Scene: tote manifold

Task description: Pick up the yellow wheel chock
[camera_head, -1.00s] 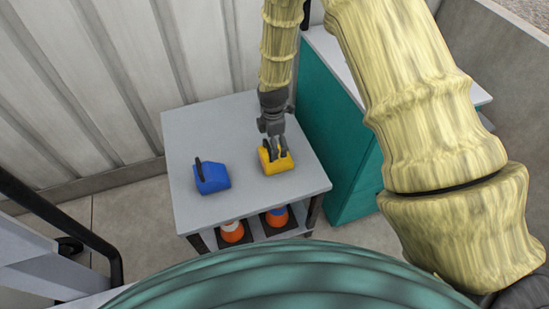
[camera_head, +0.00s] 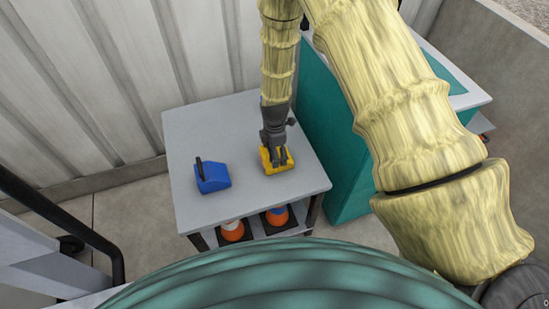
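The yellow wheel chock (camera_head: 287,164) sits on the grey table top (camera_head: 225,127), right of its middle. My gripper (camera_head: 276,160) points down at the chock from above, with its fingers over and around the chock's upper part. The fingers hide part of the chock. I cannot tell whether the fingers touch it or how far apart they are.
A blue wheel chock (camera_head: 213,180) with a dark handle stands to the left on the same table. Two orange cones (camera_head: 231,230) stand on the shelf below. A teal cabinet (camera_head: 335,150) stands close on the right, and a ribbed wall (camera_head: 110,90) is behind.

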